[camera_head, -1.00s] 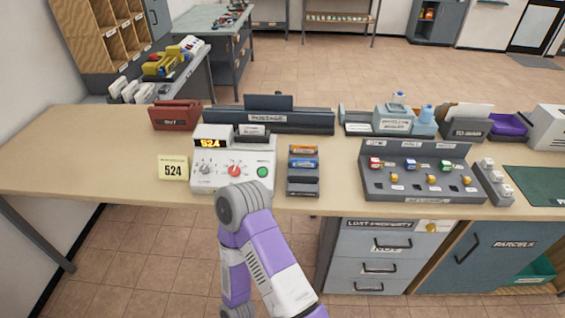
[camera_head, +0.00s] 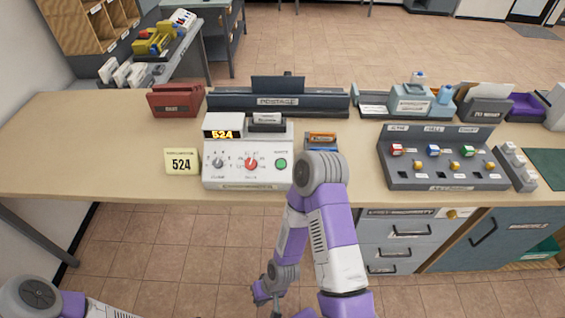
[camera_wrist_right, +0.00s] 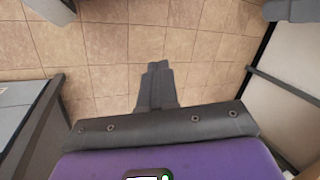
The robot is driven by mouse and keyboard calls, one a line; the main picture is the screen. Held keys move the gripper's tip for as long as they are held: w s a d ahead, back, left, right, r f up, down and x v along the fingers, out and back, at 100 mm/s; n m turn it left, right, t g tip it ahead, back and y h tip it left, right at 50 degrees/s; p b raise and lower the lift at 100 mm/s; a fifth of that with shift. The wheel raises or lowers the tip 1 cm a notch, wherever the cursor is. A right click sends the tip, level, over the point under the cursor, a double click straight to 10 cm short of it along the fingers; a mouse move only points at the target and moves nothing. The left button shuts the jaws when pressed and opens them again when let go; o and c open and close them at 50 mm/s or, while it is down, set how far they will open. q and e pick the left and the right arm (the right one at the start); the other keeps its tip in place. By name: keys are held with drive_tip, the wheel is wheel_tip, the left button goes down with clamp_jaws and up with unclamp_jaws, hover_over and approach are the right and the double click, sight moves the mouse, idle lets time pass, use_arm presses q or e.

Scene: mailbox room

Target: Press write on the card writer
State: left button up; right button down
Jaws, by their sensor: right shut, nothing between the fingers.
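The card writer (camera_head: 247,155) is a white box on the wooden counter. Its lit display (camera_head: 222,134) reads 524. A card stands in the slot on top. A yellow note (camera_head: 182,161) with 524 stands to its left. My right gripper (camera_head: 265,292) is low in front of the counter, below the card writer and away from the button. Its fingers are together and empty in the right wrist view (camera_wrist_right: 158,72). My left gripper is out of view; part of the left arm shows at lower left.
An orange-topped card rack (camera_head: 321,140) stands right of the writer, partly behind my right arm. A grey panel with coloured tags (camera_head: 443,182) is further right. A red box (camera_head: 176,100) and the postage holder (camera_head: 277,101) stand behind. The counter's left end is clear.

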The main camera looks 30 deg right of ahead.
sight(281, 164)
drive_tip(key=w+d+r+n+t+p, duration=0.1)
drive_tip(key=w+d+r+t+p, duration=0.25)
drive_tip(key=w+r+p, duration=0.5)
drive_tip(key=w+d+r+t+p, duration=0.3)
drive_tip(key=w+d+r, duration=0.15)
drive_tip(key=r, duration=0.65)
drive_tip(key=w+d+r+n+t+p, duration=0.1)
drive_tip(key=w+d+r+t+p, duration=0.1)
drive_tip(key=d+r, duration=0.3)
drive_tip(key=w+d+r+n+t+h+p, duration=0.1)
drive_tip(key=w+d+r+t+p, duration=0.2)
drive_tip(key=r, duration=1)
drive_tip(key=d+p, duration=0.2)
drive_tip(key=d, duration=0.1)
drive_tip(key=shift+w+t+p, duration=0.2)
drive_tip(key=shift+t+p, duration=0.1)
drive_tip(key=shift+t, duration=0.05)
drive_tip(key=shift+f, duration=0.1)
drive_tip(key=shift+w+d+f+b, duration=0.45)
drive_tip(key=shift+w+f+b, duration=0.25)
drive_tip(key=shift+f+b, duration=0.4)
drive_tip(key=shift+w+d+f+b, duration=0.4)
drive_tip(key=shift+w+f+b, duration=0.35)
drive_tip(key=shift+f, duration=0.55)
drive_tip(key=shift+w+d+f+b, duration=0.45)
drive_tip(key=shift+w+f+b, duration=0.2)
drive_tip(key=shift+f+b, duration=0.45)
drive_tip(key=shift+f, duration=0.15)
